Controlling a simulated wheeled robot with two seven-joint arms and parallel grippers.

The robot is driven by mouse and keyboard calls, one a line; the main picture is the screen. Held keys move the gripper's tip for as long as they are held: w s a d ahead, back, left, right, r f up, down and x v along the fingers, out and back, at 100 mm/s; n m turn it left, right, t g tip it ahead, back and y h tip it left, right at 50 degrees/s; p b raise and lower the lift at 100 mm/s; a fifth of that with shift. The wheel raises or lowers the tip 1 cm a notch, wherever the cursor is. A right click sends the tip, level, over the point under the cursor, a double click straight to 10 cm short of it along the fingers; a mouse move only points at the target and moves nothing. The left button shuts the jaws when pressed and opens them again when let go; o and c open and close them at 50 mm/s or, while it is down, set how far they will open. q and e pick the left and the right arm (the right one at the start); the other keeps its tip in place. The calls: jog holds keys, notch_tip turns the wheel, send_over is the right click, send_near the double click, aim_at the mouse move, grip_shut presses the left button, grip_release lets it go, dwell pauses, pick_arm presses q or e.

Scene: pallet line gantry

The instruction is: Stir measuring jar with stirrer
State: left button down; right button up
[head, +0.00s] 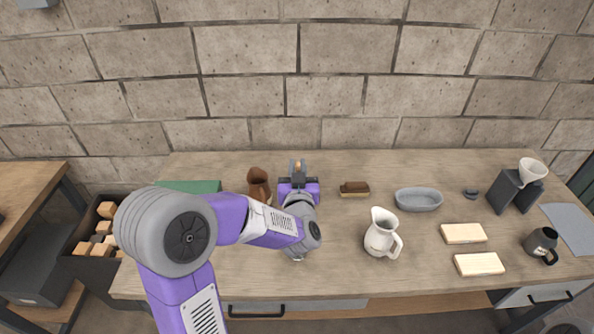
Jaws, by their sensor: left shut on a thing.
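My left gripper (298,182) is over the back middle of the table, its arm reaching in from the left. It is shut on a slim tan piece (298,167), apparently the stirrer, mostly hidden by the gripper. A grey upright shape shows around and behind that piece; I cannot tell whether it is the measuring jar or part of the gripper. A brown jug (259,186) stands just left of the gripper. A white pitcher (381,234) with a handle stands upright to the right, apart from the gripper. My right gripper is not in view.
A brush (355,188) and a grey oval dish (418,200) lie behind the pitcher. Two pale blocks (463,233), (479,264), a black mug (541,244) and a dark stand with a white dripper (532,171) are at right. A bin of wooden blocks (88,267) stands left of the table.

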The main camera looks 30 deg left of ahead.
pick_arm(q)
notch_tip(320, 180, down, 6)
jog(key=b, duration=0.4)
jog(key=shift+w, duration=0.2)
jog(key=shift+f+b, duration=0.1)
jog(key=shift+b, duration=0.2)
dwell(0.3)
jog(key=shift+f+b, duration=0.65)
jog(key=shift+f, duration=0.1)
jog(key=shift+f+b, duration=2.15)
jog(key=shift+b, duration=0.1)
jog(key=shift+f, duration=0.1)
